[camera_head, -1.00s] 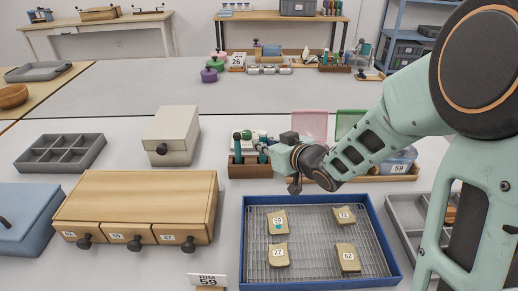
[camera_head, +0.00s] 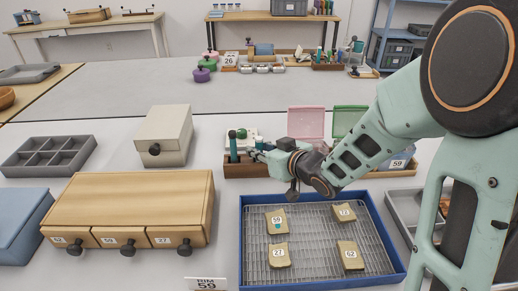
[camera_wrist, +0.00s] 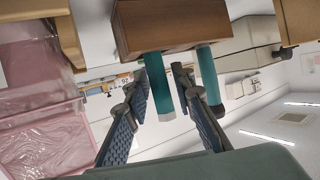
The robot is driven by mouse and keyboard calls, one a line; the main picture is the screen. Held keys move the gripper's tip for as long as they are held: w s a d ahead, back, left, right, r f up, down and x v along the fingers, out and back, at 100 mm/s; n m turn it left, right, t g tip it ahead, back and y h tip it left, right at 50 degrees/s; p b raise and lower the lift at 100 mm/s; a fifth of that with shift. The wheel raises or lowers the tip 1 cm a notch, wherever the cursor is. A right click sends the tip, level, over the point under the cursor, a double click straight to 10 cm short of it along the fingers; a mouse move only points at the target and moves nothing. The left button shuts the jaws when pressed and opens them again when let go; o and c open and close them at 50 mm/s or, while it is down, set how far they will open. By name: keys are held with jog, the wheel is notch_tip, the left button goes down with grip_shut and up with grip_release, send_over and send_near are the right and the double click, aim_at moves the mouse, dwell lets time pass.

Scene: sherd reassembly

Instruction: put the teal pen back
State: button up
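A brown wooden pen holder (camera_head: 240,171) stands behind the blue tray. A teal pen (camera_head: 233,150) stands upright in its left part. In the wrist view, which is upside down, two teal pens stand in the holder (camera_wrist: 170,25). One pen with a pale end (camera_wrist: 158,88) shows between my fingers. The other, with a dark end (camera_wrist: 208,78), is beyond the right finger. My gripper (camera_wrist: 160,78) has its fingers spread, with a gap visible beside the pale-ended pen. In the head view my gripper (camera_head: 262,152) is at the holder's right part, partly hiding it.
The blue tray (camera_head: 242,225) with a wire rack and several numbered sherds lies below my arm. A wooden drawer box (camera_head: 140,195) and a beige box (camera_head: 166,125) stand left. Pink (camera_head: 306,121) and green (camera_head: 350,119) lids stand behind my arm.

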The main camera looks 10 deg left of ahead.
jog(key=shift+o, duration=0.2)
jog(key=shift+r, duration=0.1)
jog(key=shift+r+p, duration=0.25)
jog(key=shift+p, duration=0.05)
jog(key=p+v, duration=0.2)
jog(key=v, duration=1)
jog(key=shift+r, duration=0.2)
